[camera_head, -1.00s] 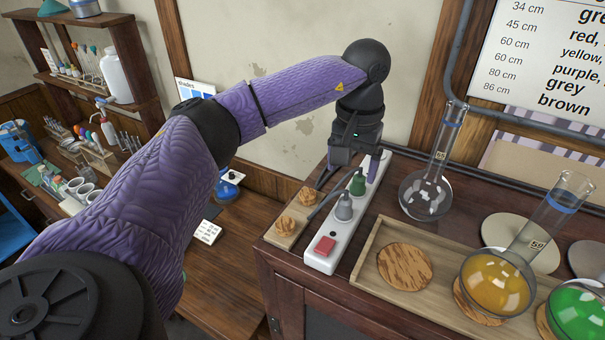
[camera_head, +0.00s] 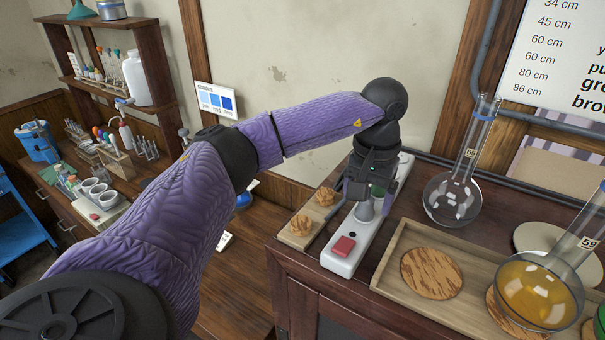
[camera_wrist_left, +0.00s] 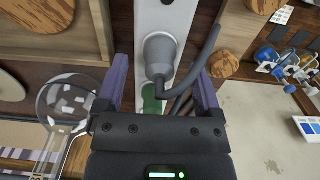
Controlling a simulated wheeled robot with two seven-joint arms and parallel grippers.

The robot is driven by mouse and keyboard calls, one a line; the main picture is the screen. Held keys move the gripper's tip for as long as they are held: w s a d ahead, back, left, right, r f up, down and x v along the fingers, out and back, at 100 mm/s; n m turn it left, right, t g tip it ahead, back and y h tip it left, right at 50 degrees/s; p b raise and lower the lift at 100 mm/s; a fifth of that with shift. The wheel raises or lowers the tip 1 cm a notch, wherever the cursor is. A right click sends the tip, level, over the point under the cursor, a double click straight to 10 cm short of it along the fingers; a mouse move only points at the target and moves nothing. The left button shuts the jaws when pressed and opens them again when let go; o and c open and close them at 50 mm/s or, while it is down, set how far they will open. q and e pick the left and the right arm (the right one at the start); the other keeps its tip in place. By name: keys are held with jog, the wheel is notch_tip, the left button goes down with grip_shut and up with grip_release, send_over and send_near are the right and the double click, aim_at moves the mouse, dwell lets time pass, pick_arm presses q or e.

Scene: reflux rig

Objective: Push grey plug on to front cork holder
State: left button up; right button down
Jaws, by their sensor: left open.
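The grey plug (camera_head: 364,211) sits upright in the white power strip (camera_head: 342,257), partly hidden behind my gripper in the head view. My left gripper (camera_head: 371,190) is open above the strip. In the left wrist view the grey plug (camera_wrist_left: 158,56) with its grey cable lies between the two open fingers (camera_wrist_left: 161,70), with visible gaps on both sides. The front cork holder (camera_head: 302,225) is a round cork piece on a wooden strip left of the power strip; a second cork holder (camera_head: 325,197) stands behind it. My right gripper is not in view.
A green plug (camera_wrist_left: 152,100) is mostly hidden by my gripper. A red switch (camera_head: 343,246) is at the strip's near end. A wooden tray (camera_head: 388,279) with cork mats lies to the right. A clear flask (camera_head: 452,199) stands behind it, and a flask of amber liquid (camera_head: 537,294) at the right.

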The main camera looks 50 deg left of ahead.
pick_arm(q)
jog(key=shift+f+b, duration=0.35)
jog(key=shift+f, duration=0.5)
jog(key=shift+r, duration=0.1)
dwell(0.3)
jog(key=shift+c, duration=0.2)
grip_shut()
dwell(0.3)
jog(key=shift+r+p, duration=2.7)
jog(key=shift+r, duration=0.3)
